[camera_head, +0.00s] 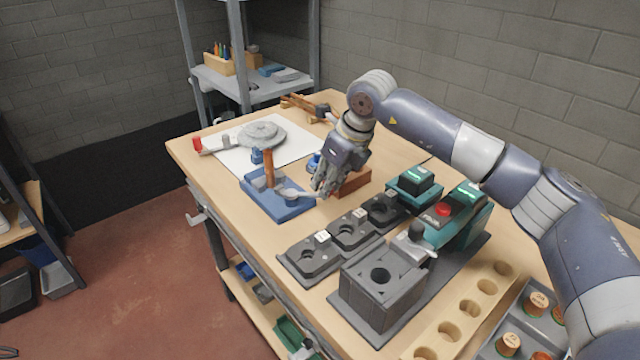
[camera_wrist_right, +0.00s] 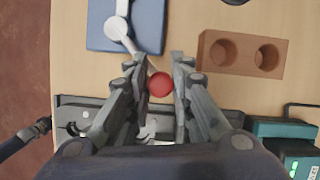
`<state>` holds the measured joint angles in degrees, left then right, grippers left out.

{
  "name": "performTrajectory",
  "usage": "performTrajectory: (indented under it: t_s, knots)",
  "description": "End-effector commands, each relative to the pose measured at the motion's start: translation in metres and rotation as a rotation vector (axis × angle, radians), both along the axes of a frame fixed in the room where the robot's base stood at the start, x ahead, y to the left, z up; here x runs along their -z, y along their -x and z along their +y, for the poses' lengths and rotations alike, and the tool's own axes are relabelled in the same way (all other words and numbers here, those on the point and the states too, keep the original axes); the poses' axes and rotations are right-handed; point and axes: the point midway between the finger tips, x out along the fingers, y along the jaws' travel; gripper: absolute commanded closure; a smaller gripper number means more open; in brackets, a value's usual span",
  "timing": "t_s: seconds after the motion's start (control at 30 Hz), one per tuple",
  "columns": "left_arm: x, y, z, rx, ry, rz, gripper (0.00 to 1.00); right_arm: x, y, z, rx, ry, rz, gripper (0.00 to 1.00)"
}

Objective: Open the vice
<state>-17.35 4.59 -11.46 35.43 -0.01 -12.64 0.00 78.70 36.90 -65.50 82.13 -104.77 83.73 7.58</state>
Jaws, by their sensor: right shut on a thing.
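The blue base (camera_head: 278,196) stands on the bench with an upright orange-brown part and a pale lever, and I take it as the vice. In the right wrist view the blue base (camera_wrist_right: 100,35) and the pale lever (camera_wrist_right: 117,28) show at the top. The lever runs toward a red knob (camera_wrist_right: 160,84) between my right fingers. My right gripper (camera_head: 322,190) is shut on this knob, just right of the blue base. A dark tip on a blue-grey link (camera_wrist_right: 40,126) at the left edge looks like my left gripper; its jaws are unclear.
A reddish-brown block with two holes (camera_wrist_right: 218,68) lies close right of my right gripper. A dark grey fixture (camera_head: 318,262) stands in front, with a larger grey block (camera_head: 372,298) nearer. A teal device with a red button (camera_head: 462,222) stands to the right. A round grey part (camera_head: 262,133) lies behind.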

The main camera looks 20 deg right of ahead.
Motion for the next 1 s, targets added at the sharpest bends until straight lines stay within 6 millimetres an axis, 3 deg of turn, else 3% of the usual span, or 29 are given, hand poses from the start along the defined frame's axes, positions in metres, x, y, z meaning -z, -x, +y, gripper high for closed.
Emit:
performTrajectory:
  t_s: [0.43, 0.47, 0.53, 0.87, 1.0]
  knots:
    - [0.0, -0.005, -0.001, 0.0, 0.001, -0.008, 0.69, -0.003, -0.002, -0.003, -0.003, -0.001, -0.007, 1.0]
    - [0.0, -0.005, -0.001, 0.0, 0.001, -0.008, 0.69, -0.003, -0.002, -0.003, -0.003, -0.001, -0.007, 0.75]
    - [0.0, -0.005, -0.001, 0.0, 0.001, -0.008, 0.69, -0.003, -0.002, -0.003, -0.002, -0.001, -0.007, 0.59]
    - [0.0, -0.003, 0.001, -0.001, -0.001, -0.005, 0.69, -0.001, -0.001, -0.002, -0.005, 0.0, -0.002, 0.59]
    - [0.0, -0.003, 0.001, -0.001, -0.001, -0.004, 0.69, -0.012, 0.002, -0.004, -0.005, -0.001, -0.005, 0.59]
